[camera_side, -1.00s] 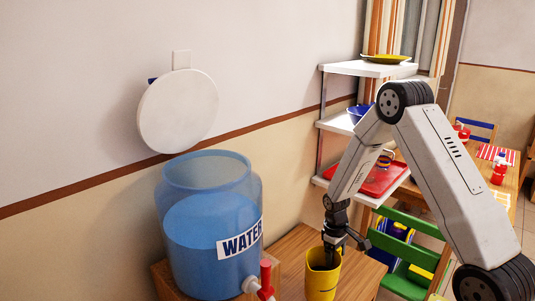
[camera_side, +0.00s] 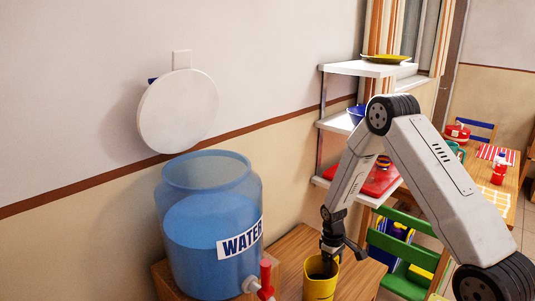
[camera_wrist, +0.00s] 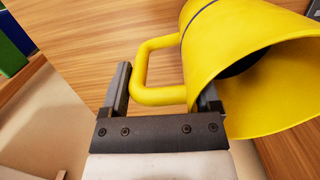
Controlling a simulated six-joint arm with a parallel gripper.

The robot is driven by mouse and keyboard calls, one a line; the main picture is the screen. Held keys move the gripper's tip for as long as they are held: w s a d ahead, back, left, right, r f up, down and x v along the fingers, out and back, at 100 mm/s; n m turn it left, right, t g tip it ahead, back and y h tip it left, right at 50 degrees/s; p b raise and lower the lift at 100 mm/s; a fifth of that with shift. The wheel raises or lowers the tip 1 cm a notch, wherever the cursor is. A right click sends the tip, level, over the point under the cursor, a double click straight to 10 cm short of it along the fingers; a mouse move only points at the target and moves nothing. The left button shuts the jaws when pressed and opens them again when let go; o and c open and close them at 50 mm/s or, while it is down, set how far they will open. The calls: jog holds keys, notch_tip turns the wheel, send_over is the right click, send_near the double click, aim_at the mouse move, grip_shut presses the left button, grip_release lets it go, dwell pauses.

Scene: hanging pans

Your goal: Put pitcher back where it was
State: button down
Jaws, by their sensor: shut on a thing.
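The yellow pitcher (camera_side: 319,289) is low in the side view, just right of the water dispenser, with its lower end near the bottom picture edge. My gripper (camera_side: 331,260) reaches down to its rim from above and is shut on it. In the wrist view, the pitcher (camera_wrist: 250,60) fills the upper right, with its open mouth facing the camera. Its yellow handle (camera_wrist: 142,75) lies between the two fingers of my gripper (camera_wrist: 165,95). The right finger is at the rim and partly hidden. I cannot tell whether the pitcher's base touches the wooden surface (camera_side: 355,280).
The blue water dispenser (camera_side: 205,235) stands close on the left, with its red tap (camera_side: 266,275) facing the pitcher. White shelves (camera_side: 370,68) with a red tray (camera_side: 380,183) are behind my arm. A green chair (camera_side: 408,250) stands to the right.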

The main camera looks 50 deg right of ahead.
grip_release()
notch_tip(320, 180, up, 12)
jog(key=w, duration=0.1)
jog(key=shift+w, duration=0.2)
dwell(0.6)
dwell(0.5)
jog(key=s+a+r+t, duration=0.2)
jog(key=s+a+r, duration=0.1)
jog(key=a, duration=0.5)
jog(key=s+a+r+t, duration=0.2)
jog(key=s+a, duration=0.3)
jog(key=a, duration=0.4)
jog(key=shift+a+r, duration=0.15)
jog(key=shift+r, duration=0.4)
